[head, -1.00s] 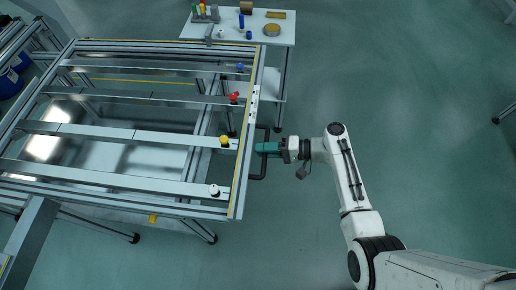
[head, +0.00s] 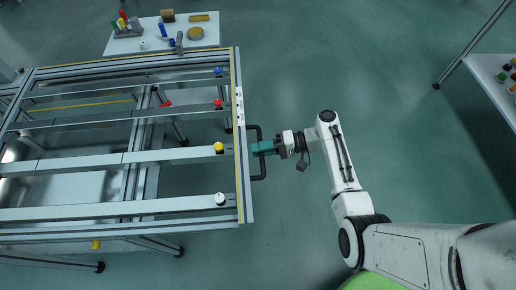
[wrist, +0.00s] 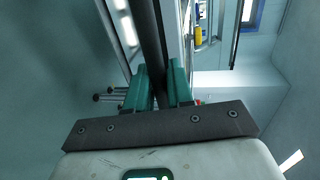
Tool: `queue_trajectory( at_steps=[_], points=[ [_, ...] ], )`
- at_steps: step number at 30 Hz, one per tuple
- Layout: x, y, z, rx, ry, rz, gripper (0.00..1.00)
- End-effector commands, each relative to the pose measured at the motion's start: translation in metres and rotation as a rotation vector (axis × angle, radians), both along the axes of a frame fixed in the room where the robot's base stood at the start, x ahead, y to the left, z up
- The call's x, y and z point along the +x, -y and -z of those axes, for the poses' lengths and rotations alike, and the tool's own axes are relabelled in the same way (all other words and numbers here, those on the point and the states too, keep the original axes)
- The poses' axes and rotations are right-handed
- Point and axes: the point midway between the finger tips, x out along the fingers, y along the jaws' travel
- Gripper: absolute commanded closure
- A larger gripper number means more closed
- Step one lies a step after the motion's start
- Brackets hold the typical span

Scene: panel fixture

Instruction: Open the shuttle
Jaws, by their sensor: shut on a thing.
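The shuttle is a wide aluminium frame (head: 242,205) with several crossbars and coloured knobs, at the left of the head view. A black bar handle (head: 261,172) stands out from its right rail. My gripper (head: 257,149) is shut on this handle, its green fingers on either side of the bar. In the wrist view the dark handle bar (wrist: 149,32) runs up between the fingers of my gripper (wrist: 163,78). The frame reaches out to the right past the legs (head: 158,248) of the stand below it. The fingertips' exact contact is partly hidden.
A small white table (head: 130,44) with blocks and tools stands behind the frame. Another table (head: 490,75) with small coloured items stands at the far right. The green floor (head: 350,70) between them is clear.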

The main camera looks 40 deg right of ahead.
Motion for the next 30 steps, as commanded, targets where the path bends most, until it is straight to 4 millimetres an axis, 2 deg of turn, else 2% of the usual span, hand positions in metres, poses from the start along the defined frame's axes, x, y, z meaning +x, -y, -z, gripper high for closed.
queue_trajectory(
  at_steps=[7, 8, 13, 23, 30],
  points=[
    [-0.001, 0.000, 0.002, -0.001, -0.005, -0.001, 1.00],
    [-0.001, 0.000, 0.002, -0.001, -0.005, -0.001, 0.77],
    [-0.001, 0.000, 0.001, 0.000, -0.003, -0.002, 0.63],
    [-0.004, 0.005, -0.001, -0.001, -0.001, 0.000, 0.63],
    [-0.026, 0.038, -0.009, -0.003, 0.000, 0.004, 0.63]
  ],
)
